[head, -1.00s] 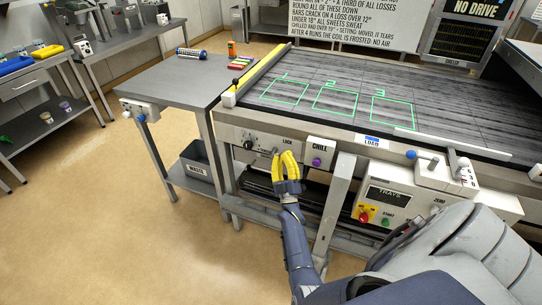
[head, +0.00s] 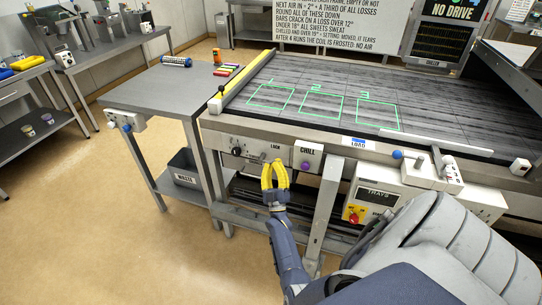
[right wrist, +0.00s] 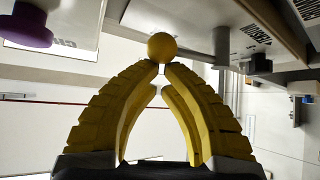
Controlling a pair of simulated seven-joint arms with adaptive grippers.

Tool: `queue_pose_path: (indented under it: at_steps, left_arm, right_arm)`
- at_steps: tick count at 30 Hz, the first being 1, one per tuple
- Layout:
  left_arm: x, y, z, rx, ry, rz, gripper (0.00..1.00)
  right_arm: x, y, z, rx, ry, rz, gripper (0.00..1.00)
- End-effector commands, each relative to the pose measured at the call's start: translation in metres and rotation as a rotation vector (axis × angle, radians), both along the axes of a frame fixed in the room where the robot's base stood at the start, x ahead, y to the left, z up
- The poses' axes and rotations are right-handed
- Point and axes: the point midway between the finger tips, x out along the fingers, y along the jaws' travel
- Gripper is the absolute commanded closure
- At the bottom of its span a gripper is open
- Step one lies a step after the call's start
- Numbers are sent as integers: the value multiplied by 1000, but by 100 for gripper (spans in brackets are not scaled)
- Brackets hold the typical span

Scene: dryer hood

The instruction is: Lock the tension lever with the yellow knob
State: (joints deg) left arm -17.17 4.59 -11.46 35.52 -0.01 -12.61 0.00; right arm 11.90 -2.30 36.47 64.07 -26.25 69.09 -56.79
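The tension lever's yellow ball knob (right wrist: 162,46) shows in the right wrist view, with a thin grey rod running right from it toward a grey post. My right gripper (head: 274,163) has yellow fingers and is at the dryer's front panel, just below the LOCK label, covering part of the lever. In the right wrist view its fingers (right wrist: 162,70) converge, with a narrow gap between the tips right at the knob's lower edge. I cannot tell whether they grip the knob or only stand beside it. My left gripper is not in view.
A purple knob (head: 305,166) sits under the CHILL label, close right of the gripper. A black dial (head: 237,152) is to the left. A control box (head: 376,196) and a blue-knobbed lever (head: 398,155) are farther right. A side table (head: 160,90) stands at left.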

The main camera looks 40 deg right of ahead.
Motion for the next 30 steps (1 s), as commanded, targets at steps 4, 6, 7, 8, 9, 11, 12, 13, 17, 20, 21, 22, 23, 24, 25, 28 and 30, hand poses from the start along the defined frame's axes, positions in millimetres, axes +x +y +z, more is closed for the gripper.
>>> queue_pose_path:
  at_steps: [4, 6, 7, 8, 9, 11, 12, 13, 17, 20, 21, 22, 23, 24, 25, 28, 30]
  left_arm:
    - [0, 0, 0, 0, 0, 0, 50]
    - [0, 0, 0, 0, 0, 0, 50]
    - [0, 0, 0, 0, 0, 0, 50]
    - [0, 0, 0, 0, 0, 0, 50]
    - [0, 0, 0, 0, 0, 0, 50]
    - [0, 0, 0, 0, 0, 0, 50]
    - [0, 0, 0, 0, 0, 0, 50]
    - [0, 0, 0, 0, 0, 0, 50]
    - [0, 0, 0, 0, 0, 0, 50]
    - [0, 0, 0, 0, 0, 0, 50]
    - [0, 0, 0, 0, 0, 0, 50]
    - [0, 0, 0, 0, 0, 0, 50]
    - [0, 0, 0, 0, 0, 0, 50]
    - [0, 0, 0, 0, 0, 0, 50]
    - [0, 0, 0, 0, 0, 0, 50]
    - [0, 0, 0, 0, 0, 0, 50]
    - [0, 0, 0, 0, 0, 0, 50]
  right_arm:
    - [-2, -2, -1, 0, 1, -4, 100]
    - [-3, -3, -1, -1, 1, -5, 100]
    - [-3, -3, -1, -1, 1, -5, 100]
    - [-3, -3, -2, 0, 1, -6, 100]
    - [-3, -4, -2, 0, 1, -6, 100]
    - [-4, -4, -2, 0, 1, -6, 100]
    - [-4, -4, -2, 0, 0, -7, 100]
    - [-4, -5, -2, 0, 0, -7, 100]
    - [-5, -5, -2, 0, 1, -8, 100]
    - [-5, -6, -3, -1, 1, -9, 100]
    - [-5, -6, -3, -1, 1, -9, 100]
    - [-5, -6, -3, -1, 1, -9, 100]
    - [-5, -6, -3, -1, 1, -9, 100]
    - [-6, -6, -3, -1, 1, -9, 100]
    - [-6, -6, -3, -1, 1, -9, 100]
    - [-6, -6, -3, -1, 1, -9, 100]
    - [-6, -6, -3, -1, 1, -9, 100]
